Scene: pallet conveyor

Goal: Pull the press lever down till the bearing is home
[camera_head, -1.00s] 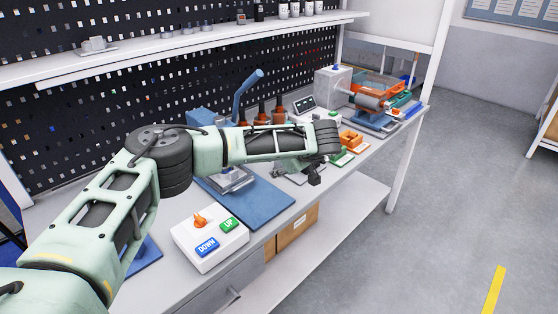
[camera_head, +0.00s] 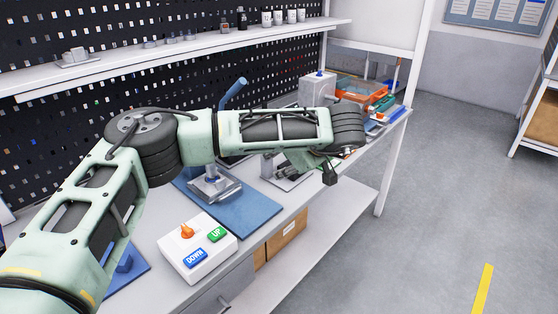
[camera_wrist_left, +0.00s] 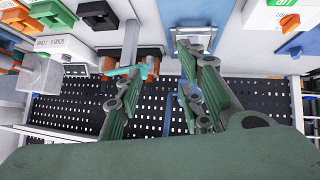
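The blue press lever (camera_head: 232,93) stands up at a tilt behind my left arm in the head view. The middle of the press is hidden by that arm. Its metal base (camera_head: 228,190) shows below the arm, on a blue mat (camera_head: 257,214). I cannot make out the bearing. My left gripper (camera_wrist_left: 158,72) is open and empty in the wrist view, with its green fingers apart. In the head view the left wrist is to the right of the lever and apart from it, and the fingers are mostly hidden. My right gripper is not in view.
A white control box (camera_head: 197,247) with UP and DOWN buttons and an orange knob stands at the front of the bench. A grey fixture (camera_head: 287,174) sits under my forearm. A grey machine (camera_head: 318,88) and orange tray stand farther right. A shelf (camera_head: 180,50) runs behind.

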